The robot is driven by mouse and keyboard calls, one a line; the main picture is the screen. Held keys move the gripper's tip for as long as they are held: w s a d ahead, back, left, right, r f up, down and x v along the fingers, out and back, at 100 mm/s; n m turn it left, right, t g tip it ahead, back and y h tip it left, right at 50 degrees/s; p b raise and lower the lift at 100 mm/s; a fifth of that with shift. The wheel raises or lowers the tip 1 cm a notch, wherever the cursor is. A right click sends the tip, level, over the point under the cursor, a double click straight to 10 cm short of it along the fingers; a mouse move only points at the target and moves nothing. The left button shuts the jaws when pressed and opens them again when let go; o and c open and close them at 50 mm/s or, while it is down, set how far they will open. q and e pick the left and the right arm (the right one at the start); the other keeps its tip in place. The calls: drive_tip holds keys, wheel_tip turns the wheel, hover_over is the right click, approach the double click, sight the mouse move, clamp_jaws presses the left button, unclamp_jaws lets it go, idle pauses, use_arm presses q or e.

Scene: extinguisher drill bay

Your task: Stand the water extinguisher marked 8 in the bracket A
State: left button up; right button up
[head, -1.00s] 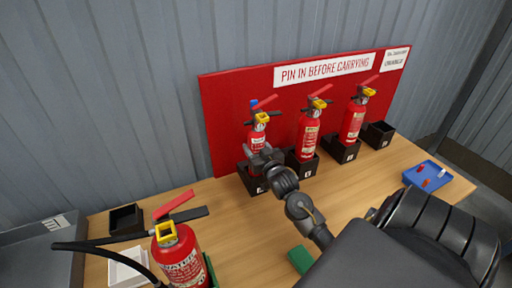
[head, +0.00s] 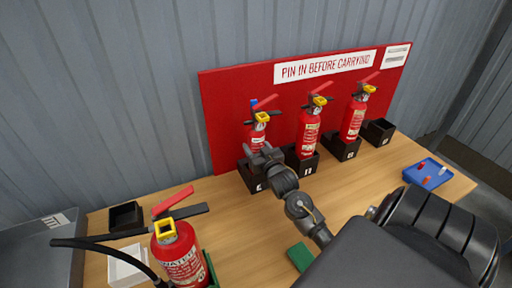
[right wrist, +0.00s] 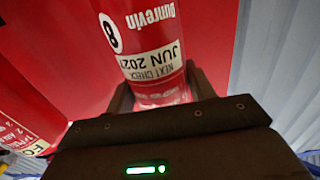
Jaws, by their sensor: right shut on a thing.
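My right gripper (head: 260,158) is shut on the red extinguisher marked 8 (head: 257,135), low on its body. In the right wrist view the body (right wrist: 150,45) shows an 8 in a white disc and a JUN check label, between the two dark fingers. In the head view it stands upright at or in the leftmost black wall bracket (head: 250,180); my gripper hides its base, so I cannot tell if it is seated. I cannot read which bracket is A. My left gripper is out of view.
Two red extinguishers (head: 308,132) (head: 354,118) stand in black brackets to the right. An empty black bracket (head: 380,134) is at the far right. A large extinguisher (head: 180,258) with a hose stands front left, near a black box (head: 125,217). A blue tray (head: 412,173) lies at right.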

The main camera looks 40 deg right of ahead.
drive_tip(key=shift+f, duration=0.35)
drive_tip(key=shift+f+b, duration=0.2)
drive_tip(key=shift+b, duration=0.15)
drive_tip(key=o, duration=1.5)
drive_tip(key=shift+o, duration=0.3)
drive_tip(key=shift+f, duration=0.3)
drive_tip(key=b+v, duration=0.2)
drive_tip(key=v, duration=0.9)
drive_tip(key=shift+r, duration=0.25)
drive_tip(key=shift+w, duration=0.1)
